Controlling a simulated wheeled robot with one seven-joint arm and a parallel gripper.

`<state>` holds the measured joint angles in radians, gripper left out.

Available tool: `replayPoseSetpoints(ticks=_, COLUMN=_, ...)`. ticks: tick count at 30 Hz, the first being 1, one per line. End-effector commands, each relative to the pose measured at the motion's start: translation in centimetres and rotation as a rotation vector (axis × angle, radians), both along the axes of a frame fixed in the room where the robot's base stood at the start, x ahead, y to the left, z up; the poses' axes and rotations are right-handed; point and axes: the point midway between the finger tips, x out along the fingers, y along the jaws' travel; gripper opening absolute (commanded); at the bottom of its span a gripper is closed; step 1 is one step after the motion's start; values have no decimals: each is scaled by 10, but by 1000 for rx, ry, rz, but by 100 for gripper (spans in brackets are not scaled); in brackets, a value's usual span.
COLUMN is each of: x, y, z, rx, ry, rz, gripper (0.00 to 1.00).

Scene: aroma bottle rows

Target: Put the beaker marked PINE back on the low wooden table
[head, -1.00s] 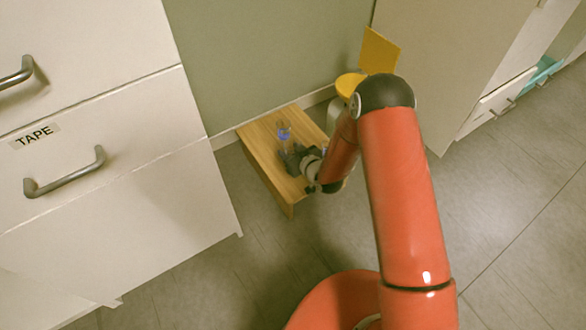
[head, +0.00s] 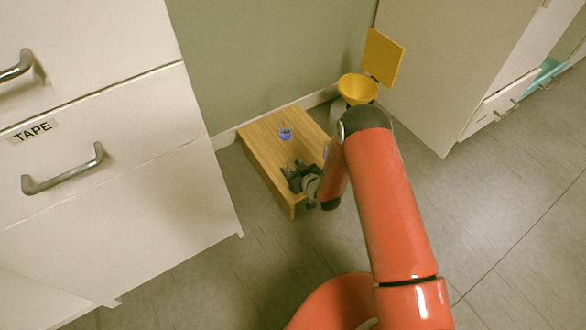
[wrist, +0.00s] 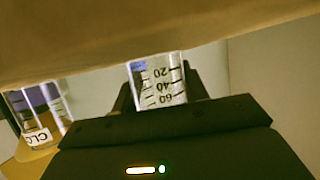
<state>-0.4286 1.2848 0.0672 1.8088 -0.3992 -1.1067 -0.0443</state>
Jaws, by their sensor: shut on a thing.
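The low wooden table (head: 262,153) stands against the green wall. In the head view my gripper (head: 295,174) is low over its front right part. In the wrist view my gripper (wrist: 158,100) is shut on a clear beaker (wrist: 157,82) with inverted marks 20, 40 and 60; no PINE label shows. Its base meets the brown table surface (wrist: 150,35) in the picture, but I cannot tell whether they touch. A second beaker (head: 285,132) with something blue in it stands farther back on the table. A beaker at left in the wrist view (wrist: 38,112) has a label starting "CLO".
White drawers (head: 110,180), one labelled TAPE, are at left. A pale cabinet (head: 440,70) is at right. The grey floor (head: 510,240) on the right is clear.

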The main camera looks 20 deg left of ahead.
Motion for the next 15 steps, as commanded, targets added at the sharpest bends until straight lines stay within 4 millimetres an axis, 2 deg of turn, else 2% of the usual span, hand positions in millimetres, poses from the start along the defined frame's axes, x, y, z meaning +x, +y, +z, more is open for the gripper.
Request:
replayPoseSetpoints(ticks=2, x=0, y=0, z=-4, rx=0, ry=0, rz=0, gripper=20)
replayPoseSetpoints(ticks=3, x=0, y=0, z=-2, rx=0, ry=0, rz=0, gripper=48)
replayPoseSetpoints(ticks=7, x=0, y=0, z=-2, rx=0, ry=0, rz=0, gripper=65)
replayPoseSetpoints(ticks=15, x=0, y=0, z=-2, rx=0, ry=0, rz=0, gripper=66)
